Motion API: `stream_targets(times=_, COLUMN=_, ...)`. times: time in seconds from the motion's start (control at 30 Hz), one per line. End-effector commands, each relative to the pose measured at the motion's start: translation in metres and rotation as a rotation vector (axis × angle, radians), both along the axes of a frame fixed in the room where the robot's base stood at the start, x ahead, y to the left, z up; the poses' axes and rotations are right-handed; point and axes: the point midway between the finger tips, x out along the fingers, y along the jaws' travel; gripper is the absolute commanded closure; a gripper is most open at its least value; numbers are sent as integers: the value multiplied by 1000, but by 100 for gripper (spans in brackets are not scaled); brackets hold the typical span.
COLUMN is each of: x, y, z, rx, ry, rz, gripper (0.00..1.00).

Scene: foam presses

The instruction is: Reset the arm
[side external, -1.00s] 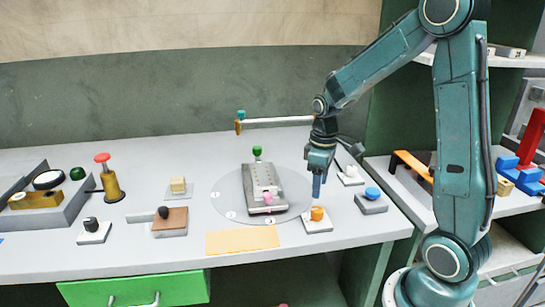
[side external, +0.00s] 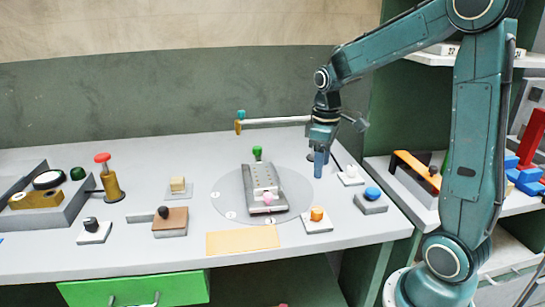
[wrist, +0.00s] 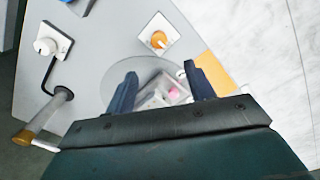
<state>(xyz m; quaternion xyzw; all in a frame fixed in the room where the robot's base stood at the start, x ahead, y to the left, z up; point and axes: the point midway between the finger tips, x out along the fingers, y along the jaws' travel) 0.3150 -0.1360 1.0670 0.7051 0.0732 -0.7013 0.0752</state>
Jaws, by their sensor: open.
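My gripper (side external: 319,165) hangs above the table, behind and above the orange knob (side external: 317,214) on its white base, and is clear of it. In the wrist view my gripper (wrist: 160,80) has its two blue fingers spread apart with nothing held between them. The orange knob (wrist: 159,40) shows ahead of the fingers there. The grey block with a pink knob (side external: 264,188) sits on the round disc, left of my gripper; it appears partly hidden between the fingers in the wrist view (wrist: 165,92).
A horizontal bar (side external: 275,121) with a brown end stands behind the disc. A blue button box (side external: 371,200) and a small white switch (side external: 349,176) are to the right. A red-topped plunger (side external: 106,177) and grey tray are at left. The front yellow pad (side external: 242,242) is bare.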

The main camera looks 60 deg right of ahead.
Motion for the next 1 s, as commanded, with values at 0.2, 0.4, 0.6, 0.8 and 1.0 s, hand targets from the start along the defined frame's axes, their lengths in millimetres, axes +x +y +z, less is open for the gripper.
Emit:
stream_targets(times=0.2, x=-8, y=17, z=16, rx=-16, ry=-42, rz=-14, gripper=46)
stream_targets(times=0.4, x=-25, y=45, z=38, rx=-34, ry=-119, rz=-45, gripper=46)
stream_targets(times=0.6, x=-49, y=74, z=58, rx=-38, ry=-209, rz=-84, gripper=46)
stream_targets(times=0.8, x=-76, y=98, z=71, rx=-27, ry=-299, rz=-120, gripper=46)
stream_targets(times=1.0, x=-104, y=118, z=77, rx=1, ry=-388, rz=-157, gripper=46)
